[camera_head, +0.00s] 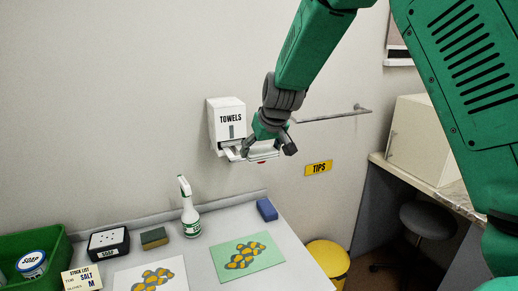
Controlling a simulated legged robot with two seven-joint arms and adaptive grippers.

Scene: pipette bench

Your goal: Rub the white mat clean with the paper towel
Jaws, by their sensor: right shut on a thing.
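The white mat (124,280) lies on the bench at the bottom of the view, with yellow-brown smears on it; its near edge is cut off. A white dispenser marked TOWELS (226,113) hangs on the wall. A white paper towel (232,154) shows at its lower opening. My right gripper (256,150) is at the dispenser's lower right, shut on the paper towel; its fingers partly hide the grip. My left gripper is not in view.
A green mat (226,266) with similar smears lies right of the white one. Behind them stand a spray bottle (190,216), a sponge (154,238), a black-and-white box (108,243) and a blue block (267,210). A green crate (50,244) is left; a yellow bin (328,258) stands right.

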